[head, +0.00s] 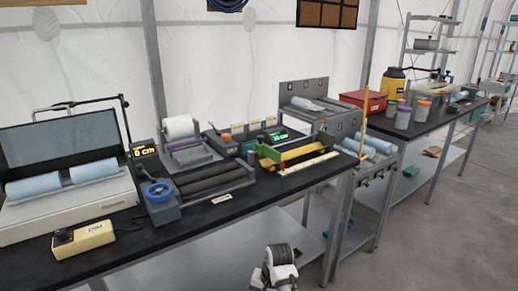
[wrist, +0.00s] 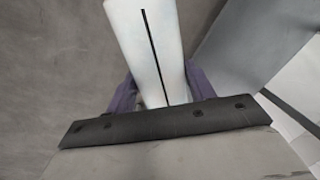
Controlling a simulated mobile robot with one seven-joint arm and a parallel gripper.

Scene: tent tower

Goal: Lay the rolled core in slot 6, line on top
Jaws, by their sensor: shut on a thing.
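A pale, nearly white core (wrist: 158,50) with a straight black line along it shows in the wrist view. The line faces the wrist camera. My gripper (wrist: 161,85) is shut on this core, with one purple finger on each side of it. The core's far end runs out of the picture's top edge. A grey rack (head: 341,128) with labelled back panels stands at the right end of the near table in the head view. Pale blue rolls lie in its front and a pale roll in its upper rear part. The labels are too small to read, so I cannot tell which slot is 6.
The black table (head: 215,215) carries a roller machine (head: 205,183), an open case (head: 75,212) with blue rolls, and a yellow control box (head: 83,239). A red box (head: 364,99) stands behind the rack. Grey floor (head: 440,235) at the lower right looks clear.

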